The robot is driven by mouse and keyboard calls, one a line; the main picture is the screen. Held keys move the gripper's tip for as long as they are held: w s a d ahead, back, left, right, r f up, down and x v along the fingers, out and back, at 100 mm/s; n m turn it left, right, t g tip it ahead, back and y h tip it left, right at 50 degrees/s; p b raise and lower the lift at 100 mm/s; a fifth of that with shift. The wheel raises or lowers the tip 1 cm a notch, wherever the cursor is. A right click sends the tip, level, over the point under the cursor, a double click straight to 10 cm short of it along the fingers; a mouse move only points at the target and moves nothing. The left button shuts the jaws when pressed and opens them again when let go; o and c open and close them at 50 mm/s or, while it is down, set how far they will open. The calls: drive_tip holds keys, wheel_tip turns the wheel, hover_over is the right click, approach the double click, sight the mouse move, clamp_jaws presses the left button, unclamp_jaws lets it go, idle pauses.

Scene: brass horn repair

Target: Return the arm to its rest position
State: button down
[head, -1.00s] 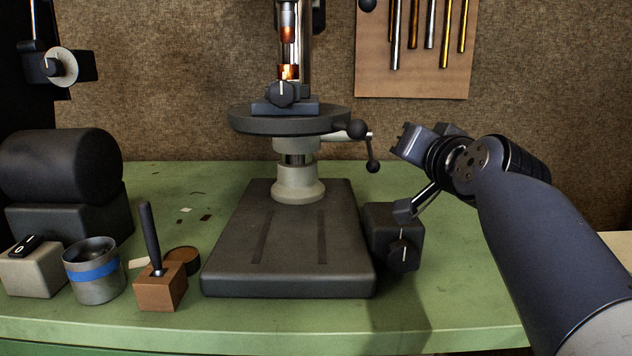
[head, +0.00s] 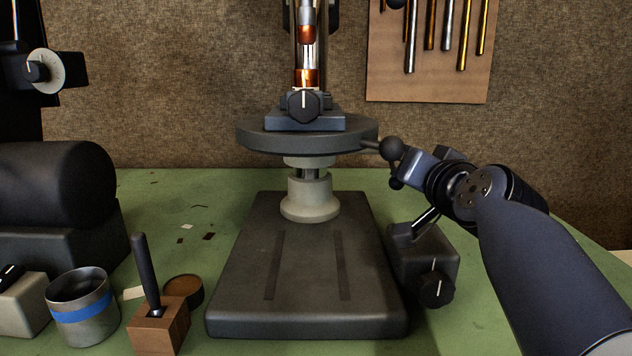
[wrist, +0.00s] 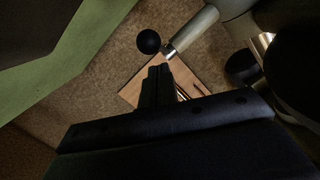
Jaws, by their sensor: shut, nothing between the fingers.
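My gripper (head: 408,163) is at the right of the head view, beside the dark ball knob (head: 391,148) of the press's round table (head: 262,135). The knob partly overlaps it in the picture, and I cannot tell the gap between them. My arm reaches in from the lower right, bent at the wrist. In the wrist view my gripper's fingers (wrist: 158,72) are together with nothing between them. A black ball (wrist: 148,41) on a pale lever (wrist: 190,32) shows just beyond them.
The press base (head: 310,315) fills the bench's middle, with a dark knobbed box (head: 436,262) at its right. A blue-banded cup (head: 84,310), a wooden block (head: 160,328) with a dark-handled tool and a round tin (head: 184,289) stand left. A rod board (head: 425,85) hangs behind.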

wheel_tip(320, 180, up, 9)
drive_tip(key=w+g+p, duration=0.2)
drive_tip(key=g+p, duration=0.6)
drive_tip(key=p, duration=2)
drive_tip(key=shift+w+f+m+h, duration=0.2)
drive_tip(key=shift+w+m+h, duration=0.1)
drive_tip(key=shift+w, duration=0.05)
drive_tip(key=shift+p, duration=0.4)
